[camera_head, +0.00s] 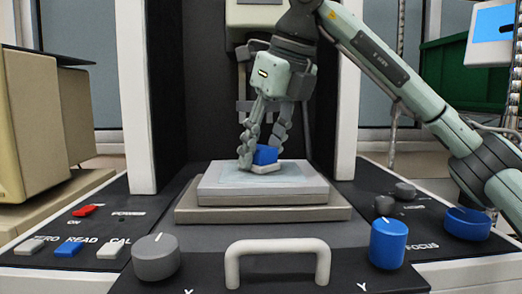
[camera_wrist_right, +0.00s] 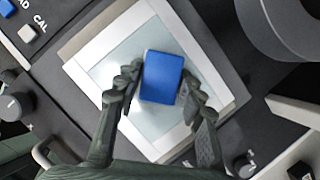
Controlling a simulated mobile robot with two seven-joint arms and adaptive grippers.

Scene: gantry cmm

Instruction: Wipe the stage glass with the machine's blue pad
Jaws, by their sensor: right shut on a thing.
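The blue pad (camera_head: 265,155) has a pale underside and sits at the stage glass (camera_head: 250,178), a light bluish pane on the raised grey stage. My right gripper (camera_head: 262,150) comes down from above and is shut on the pad, with a finger on either side. The right wrist view shows the blue pad (camera_wrist_right: 161,78) between the two fingertips (camera_wrist_right: 160,85), over the middle of the glass (camera_wrist_right: 130,60). The pad's underside looks to be on or very near the glass; exact contact cannot be told. My left gripper is not in view.
A white handle (camera_head: 277,250) stands in front of the stage, with a grey knob (camera_head: 156,256) left and a blue knob (camera_head: 388,243) right. White columns flank the stage. Buttons (camera_head: 68,249) lie at left.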

